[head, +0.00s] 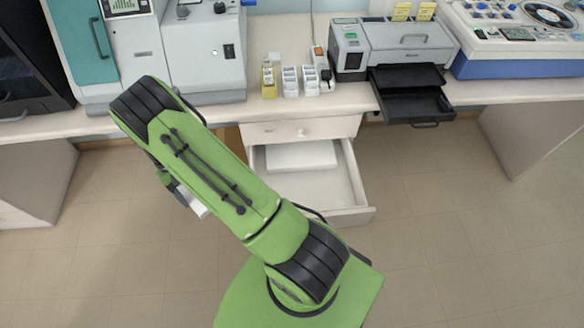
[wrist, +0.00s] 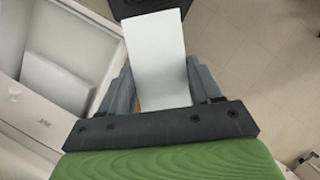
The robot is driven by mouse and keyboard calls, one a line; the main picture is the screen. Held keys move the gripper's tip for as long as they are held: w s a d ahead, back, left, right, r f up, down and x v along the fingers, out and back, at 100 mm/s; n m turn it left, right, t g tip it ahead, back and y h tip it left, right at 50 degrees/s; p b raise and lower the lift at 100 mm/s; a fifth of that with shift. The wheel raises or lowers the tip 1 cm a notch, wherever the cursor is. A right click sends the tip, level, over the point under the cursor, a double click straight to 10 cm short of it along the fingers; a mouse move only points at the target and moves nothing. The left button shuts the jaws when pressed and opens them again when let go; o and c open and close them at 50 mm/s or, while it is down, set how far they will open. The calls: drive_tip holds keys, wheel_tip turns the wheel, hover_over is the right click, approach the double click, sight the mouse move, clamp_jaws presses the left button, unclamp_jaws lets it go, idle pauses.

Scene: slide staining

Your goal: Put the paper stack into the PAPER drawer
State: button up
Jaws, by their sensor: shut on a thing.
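My gripper (wrist: 162,88) is shut on a white paper stack (wrist: 157,48), which sticks out beyond the fingers in the wrist view. In the head view only a white edge of this stack (head: 198,206) shows below my arm, which hides most of the gripper. A pulled-out white drawer (head: 350,208) stands open under the counter, to the right of the held stack. It also shows at the left of the wrist view (wrist: 84,35). The stack is outside the drawer. No readable PAPER label shows.
A white block or stack (head: 300,156) lies at the back of the open drawer; its front part is bare. A closed drawer (head: 300,131) is above. A printer (head: 405,50) with a black tray (head: 415,103) overhangs the counter edge at right. The floor is clear.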

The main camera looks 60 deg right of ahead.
drive_tip(key=s+d+f+m+y+b, duration=0.1)
drive_tip(key=d+f+m+y+b, duration=0.1)
drive_tip(key=d+f+m+b, duration=0.45)
drive_tip(key=m+t+b, duration=0.8)
drive_tip(key=m+b, duration=0.1)
drive_tip(key=m, duration=1.1)
hover_over(289, 198)
drive_tip(key=s+d, duration=0.1)
wheel_tip(289, 198, down, 9)
drive_tip(key=shift+n, duration=0.25)
wheel_tip(289, 198, down, 17)
drive_tip(key=b, duration=0.7)
drive_tip(key=shift+b, duration=0.35)
drive_tip(key=shift+r, duration=0.1)
drive_tip(key=o, duration=1.1)
drive_tip(key=shift+c, duration=0.2)
drive_tip(key=shift+o, duration=0.4)
